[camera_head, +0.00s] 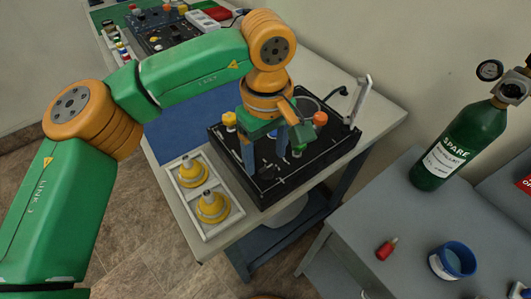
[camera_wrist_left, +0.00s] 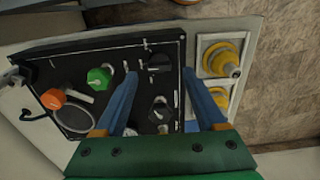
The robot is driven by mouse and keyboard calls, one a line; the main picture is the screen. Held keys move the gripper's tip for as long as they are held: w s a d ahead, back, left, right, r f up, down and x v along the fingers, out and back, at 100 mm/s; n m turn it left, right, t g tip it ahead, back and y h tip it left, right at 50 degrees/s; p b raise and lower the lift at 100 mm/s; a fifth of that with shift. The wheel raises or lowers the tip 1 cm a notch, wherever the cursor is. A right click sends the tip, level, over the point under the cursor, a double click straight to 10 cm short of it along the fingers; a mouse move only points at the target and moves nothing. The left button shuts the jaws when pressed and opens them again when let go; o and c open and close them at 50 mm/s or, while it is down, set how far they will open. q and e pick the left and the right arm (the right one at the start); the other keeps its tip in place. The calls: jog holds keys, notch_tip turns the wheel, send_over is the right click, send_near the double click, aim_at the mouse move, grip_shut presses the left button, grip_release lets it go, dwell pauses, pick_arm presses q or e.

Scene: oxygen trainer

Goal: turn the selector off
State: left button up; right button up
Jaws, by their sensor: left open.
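The black control panel (camera_head: 315,165) lies on the table and also fills the middle of the left wrist view (camera_wrist_left: 85,50). My left gripper (camera_head: 266,168) points down over it, open, with its blue fingers apart. In the left wrist view, a black knob (camera_wrist_left: 159,62) with white marks around it lies between the fingertips (camera_wrist_left: 160,74); it looks like the selector, but its label is unreadable. I cannot tell whether the fingers touch it. Another dark round knob (camera_wrist_left: 160,110) sits nearer the palm. The gripper hides this area in the head view. My right gripper is not in view.
The panel also bears a green knob (camera_wrist_left: 98,78), an orange knob (camera_wrist_left: 52,99) and a yellow knob (camera_head: 230,119). A white tray (camera_head: 207,234) with two yellow cones stands beside it. A green cylinder (camera_head: 457,145) stands on the grey table at right.

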aim_at(266, 168)
pick_arm(q)
notch_tip(266, 168, down, 2)
jog(key=shift+s+f, duration=0.15)
jog(key=shift+f, duration=0.05)
jog(key=shift+w+f, duration=0.2)
jog(key=shift+f, duration=0.1)
grip_shut()
